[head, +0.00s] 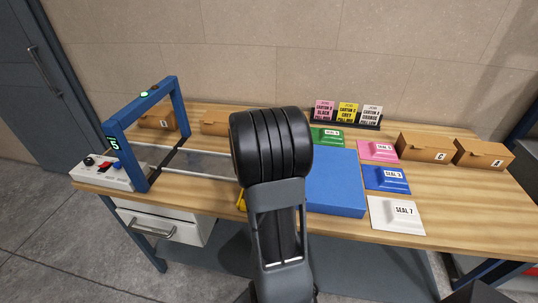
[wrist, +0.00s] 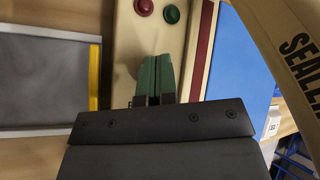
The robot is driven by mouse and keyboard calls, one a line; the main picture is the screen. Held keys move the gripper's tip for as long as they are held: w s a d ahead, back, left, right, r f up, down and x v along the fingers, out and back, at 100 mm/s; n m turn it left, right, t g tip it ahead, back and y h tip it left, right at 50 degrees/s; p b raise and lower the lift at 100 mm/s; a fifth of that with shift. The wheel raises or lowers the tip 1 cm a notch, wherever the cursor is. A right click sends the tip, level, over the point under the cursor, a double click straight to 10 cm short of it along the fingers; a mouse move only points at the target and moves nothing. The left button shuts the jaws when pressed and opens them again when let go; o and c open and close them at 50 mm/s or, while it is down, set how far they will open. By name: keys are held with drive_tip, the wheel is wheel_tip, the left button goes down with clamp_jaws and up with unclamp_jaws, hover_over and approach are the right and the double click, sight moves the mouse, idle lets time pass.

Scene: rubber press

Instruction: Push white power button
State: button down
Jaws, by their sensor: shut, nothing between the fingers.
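My gripper (wrist: 158,60) shows in the wrist view with its green fingertips together and empty. It is over a cream machine panel (wrist: 135,48) that carries a red button (wrist: 144,7) and a green button (wrist: 171,14) near the top edge. The fingertips are below these two buttons in the picture; I cannot tell if they touch the panel. I can make out no white power button in either view; the fingers hide part of the panel. In the head view my arm covers the middle of the table and hides my gripper.
A cream arm lettered "SEALE" (wrist: 292,50) arches close on the right in the wrist view. A grey plate with a yellow strip (wrist: 94,75) lies left. On the wooden table (head: 455,215) stand a blue frame (head: 180,108), a control box (head: 110,176), a blue block (head: 335,180), seal pads and cartons.

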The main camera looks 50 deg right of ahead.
idle(0.3)
drive_tip(key=shift+r+p, duration=1.1)
drive_tip(key=shift+p, duration=0.15)
drive_tip(key=shift+r, duration=0.1)
wheel_tip(320, 180, up, 6)
drive_tip(key=p, duration=0.6)
drive_tip(key=shift+p, duration=0.3)
